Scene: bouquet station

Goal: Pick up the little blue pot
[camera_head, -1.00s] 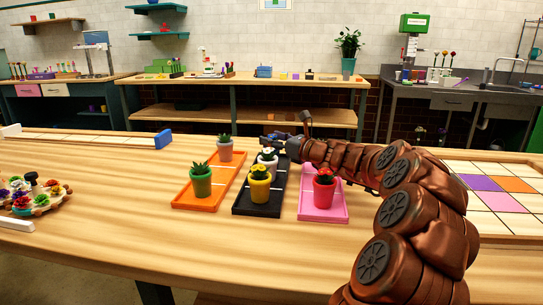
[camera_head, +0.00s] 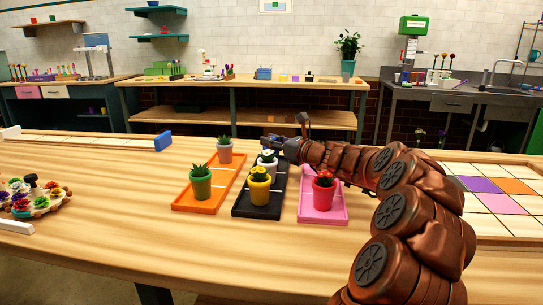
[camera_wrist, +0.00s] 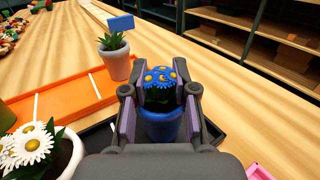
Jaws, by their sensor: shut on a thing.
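The little blue pot (camera_wrist: 161,125) with blue flowers (camera_wrist: 160,76) shows in the wrist view, between the two fingers of my gripper (camera_wrist: 160,95). My gripper is shut on it, with a finger on each side. The pot is over or on the far end of the black tray (camera_head: 241,208); I cannot tell whether it touches the tray. In the head view my gripper (camera_head: 275,143) is at that tray's far end, and the blue pot is hidden there.
A white pot with daisies (camera_wrist: 45,155) stands close by on the left, with a yellow pot (camera_head: 259,193) in front of it. The orange tray (camera_head: 187,204) holds a green pot (camera_head: 201,187) and a pink pot (camera_head: 225,155). The pink tray (camera_head: 322,216) holds a red pot (camera_head: 323,196).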

